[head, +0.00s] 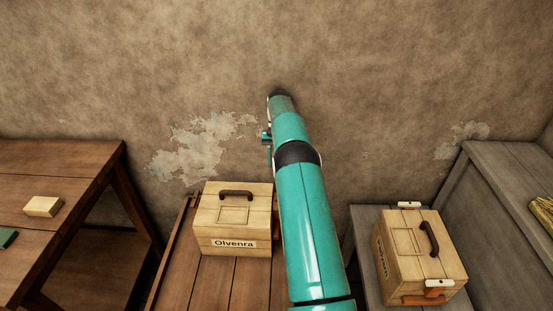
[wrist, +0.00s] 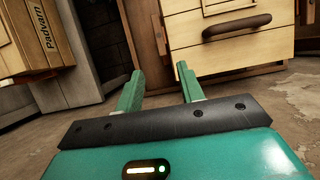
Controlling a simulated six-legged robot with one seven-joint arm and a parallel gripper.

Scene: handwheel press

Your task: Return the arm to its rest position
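My teal arm (head: 307,225) reaches up across the middle of the head view toward the wall. Its far end is foreshortened there, so the fingers are not clear in that view. In the wrist view, my gripper (wrist: 159,88) shows two green fingers standing apart with nothing between them. Beyond the fingers is a pale wooden box front with a dark handle (wrist: 237,27); the fingers look apart from it.
A wooden box labelled Olvenra (head: 233,220) stands on a brown table, left of my arm. Another handled box (head: 420,258) stands on a grey surface at right. A brown table (head: 62,185) with a small pale block (head: 43,206) is at left. The wall (head: 380,60) is behind.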

